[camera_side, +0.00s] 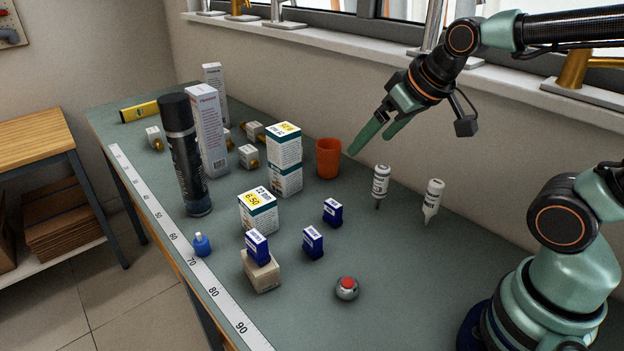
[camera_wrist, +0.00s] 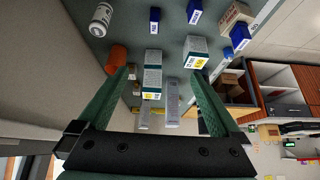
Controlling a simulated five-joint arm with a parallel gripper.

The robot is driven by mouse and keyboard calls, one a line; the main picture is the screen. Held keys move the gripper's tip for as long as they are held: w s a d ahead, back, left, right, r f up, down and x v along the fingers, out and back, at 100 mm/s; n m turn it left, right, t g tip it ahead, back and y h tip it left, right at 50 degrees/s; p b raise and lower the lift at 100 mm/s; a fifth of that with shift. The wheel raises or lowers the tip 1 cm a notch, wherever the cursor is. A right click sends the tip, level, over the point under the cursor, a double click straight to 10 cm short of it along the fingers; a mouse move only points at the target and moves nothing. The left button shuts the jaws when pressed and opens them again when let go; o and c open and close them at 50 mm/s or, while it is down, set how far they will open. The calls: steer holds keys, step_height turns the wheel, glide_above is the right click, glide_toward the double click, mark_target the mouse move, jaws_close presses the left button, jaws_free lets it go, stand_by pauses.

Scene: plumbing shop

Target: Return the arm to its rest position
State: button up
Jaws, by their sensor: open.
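My gripper (camera_side: 371,134) is raised above the back of the green bench (camera_side: 330,270), near the wall. Its two green fingers point down and to the left, apart from each other with nothing between them. In the wrist view the open fingers (camera_wrist: 165,95) spread wide, with boxes visible beyond them. The fingertips are above and right of an orange cup (camera_side: 328,158); in the side view I see no contact. My arm is bent and extends from its base at the right.
Boxes (camera_side: 285,158) and a dark spray can (camera_side: 185,155) crowd the left half. Small blue boxes (camera_side: 313,242), a red-topped button (camera_side: 347,288) and two white bottles (camera_side: 381,182) stand nearer my base. The front right bench is clear. A window sill (camera_side: 390,55) runs behind my arm.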

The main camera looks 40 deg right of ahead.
steer(key=shift+g, duration=0.5)
steer(key=s, duration=0.4)
steer(key=shift+s+a, duration=0.1)
steer(key=shift+s, duration=0.15)
steer(key=w+d+r+g, duration=0.2)
steer(key=w+d+g, duration=0.1)
steer(key=w+d, duration=0.35)
steer(key=w+d+r+g, duration=0.3)
steer(key=w+d, duration=0.2)
steer(key=d, duration=0.3)
step_height(320, 180, down, 10)
steer(key=shift+a, duration=0.25)
